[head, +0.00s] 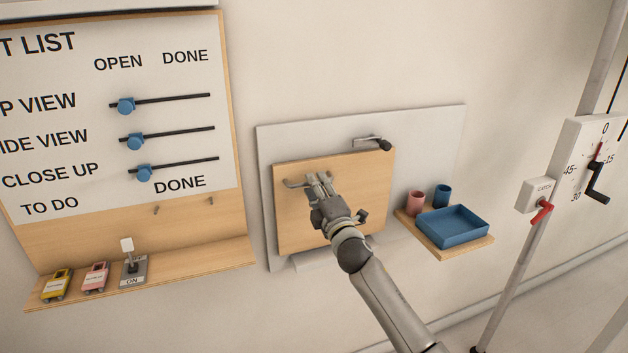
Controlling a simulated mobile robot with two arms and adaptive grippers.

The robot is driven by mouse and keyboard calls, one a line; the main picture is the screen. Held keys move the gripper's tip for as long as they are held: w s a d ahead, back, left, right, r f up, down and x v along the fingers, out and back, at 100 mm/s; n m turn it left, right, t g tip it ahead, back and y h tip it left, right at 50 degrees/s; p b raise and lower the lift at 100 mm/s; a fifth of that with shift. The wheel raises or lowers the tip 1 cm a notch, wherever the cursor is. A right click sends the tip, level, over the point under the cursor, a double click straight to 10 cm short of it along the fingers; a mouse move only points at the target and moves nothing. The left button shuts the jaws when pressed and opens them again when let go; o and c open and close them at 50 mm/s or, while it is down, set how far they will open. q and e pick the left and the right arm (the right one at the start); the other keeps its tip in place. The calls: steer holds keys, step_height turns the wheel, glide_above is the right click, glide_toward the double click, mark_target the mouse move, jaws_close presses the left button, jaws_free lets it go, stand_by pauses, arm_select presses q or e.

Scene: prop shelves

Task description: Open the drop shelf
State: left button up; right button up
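The drop shelf is a wooden panel (345,173) that stands upright, flat against a pale grey backboard (430,130) on the wall. A metal handle (294,184) sits on its upper left part. A metal latch with a dark knob (384,145) is at the panel's top edge, right of the middle. My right gripper (319,184) is in front of the panel, with its fingers at the right end of the handle. The fingers look close together; whether they grip the handle is unclear. My gripper and forearm hide part of the panel. My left gripper is not in view.
A small wall shelf (460,252) on the right holds a blue tray (453,227), a pink cup (415,199) and a blue cup (442,195). A board with sliders (100,110) is on the left. A post with a dial (590,160) stands at the far right.

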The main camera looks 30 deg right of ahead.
steer(key=shift+x, duration=1.1)
jaws_close()
